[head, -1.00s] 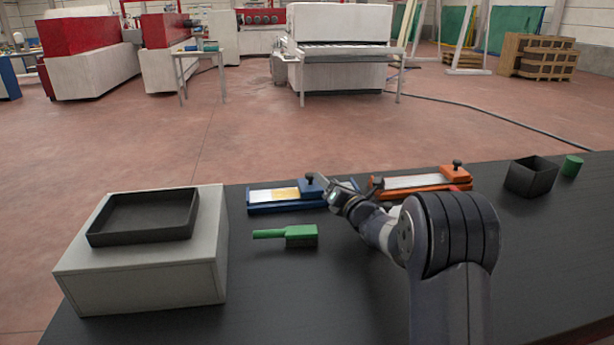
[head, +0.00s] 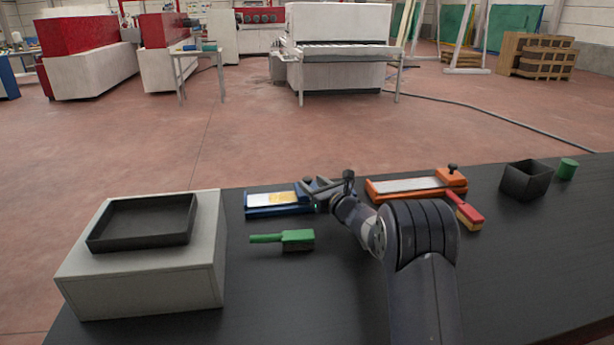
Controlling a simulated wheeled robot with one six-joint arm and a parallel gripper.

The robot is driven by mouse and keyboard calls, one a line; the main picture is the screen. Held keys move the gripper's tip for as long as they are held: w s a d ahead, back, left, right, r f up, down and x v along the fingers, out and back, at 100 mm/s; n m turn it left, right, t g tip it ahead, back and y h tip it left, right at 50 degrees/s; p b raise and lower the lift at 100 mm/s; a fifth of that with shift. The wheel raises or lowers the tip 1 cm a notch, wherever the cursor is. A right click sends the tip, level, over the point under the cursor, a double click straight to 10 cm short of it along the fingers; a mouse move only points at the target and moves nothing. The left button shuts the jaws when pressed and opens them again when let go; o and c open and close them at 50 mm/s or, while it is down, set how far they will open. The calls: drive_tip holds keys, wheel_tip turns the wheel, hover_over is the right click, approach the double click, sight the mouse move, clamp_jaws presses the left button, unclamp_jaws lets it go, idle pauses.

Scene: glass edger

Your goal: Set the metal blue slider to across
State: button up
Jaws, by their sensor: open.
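The blue slider (head: 270,199) lies at the back of the black table, left of centre. It has a blue base and a pale track with a yellow patch. Its blue carriage with a dark knob (head: 308,181) is at the right end, partly hidden by my gripper. My gripper (head: 316,188) is open at that right end, with its fingers close to the knob. I cannot tell whether they touch it.
An orange slider (head: 415,184) lies just right of my gripper, with a red-handled brush (head: 466,212) beside it. A green brush (head: 285,239) lies in front of the blue slider. A black tray (head: 142,238) sits on a grey box (head: 150,285). A black bin (head: 527,180) and green cylinder (head: 567,168) stand at right.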

sight(310, 181)
drive_tip(key=shift+p+x, duration=0.5)
drive_tip(key=shift+x, duration=1.4)
drive_tip(key=shift+c, duration=0.4)
clamp_jaws()
